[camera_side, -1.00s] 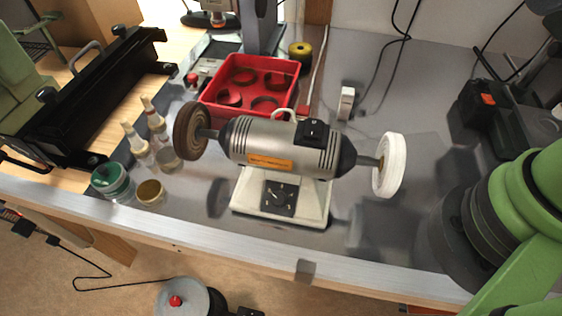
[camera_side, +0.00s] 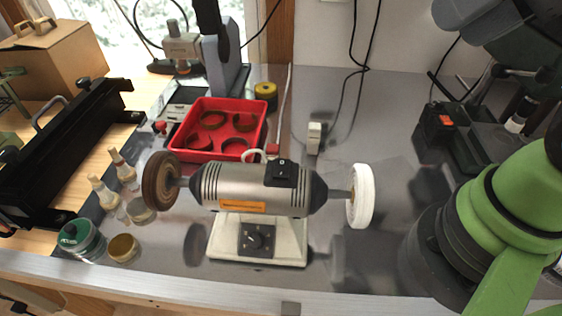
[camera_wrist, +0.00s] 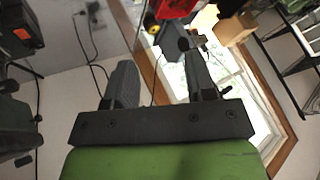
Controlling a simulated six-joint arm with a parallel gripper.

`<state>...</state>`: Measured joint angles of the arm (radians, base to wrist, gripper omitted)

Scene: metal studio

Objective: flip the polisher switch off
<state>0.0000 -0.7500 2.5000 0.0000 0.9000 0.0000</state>
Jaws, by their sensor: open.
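The polisher (camera_side: 235,187) stands on the metal bench in the side view, a silver motor on a pale base. A brown wheel (camera_side: 160,180) is at its left end and a white wheel (camera_side: 360,196) at its right. A black switch box (camera_side: 284,173) sits on top of the motor, towards the right; its rocker position is too small to tell.
A red tray (camera_side: 222,128) with round pieces lies behind the polisher. Bottles (camera_side: 110,195) and jars (camera_side: 80,240) stand at its left. A small white box (camera_side: 315,138) and hanging cables are behind. Bench between polisher and my arm is mostly clear.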

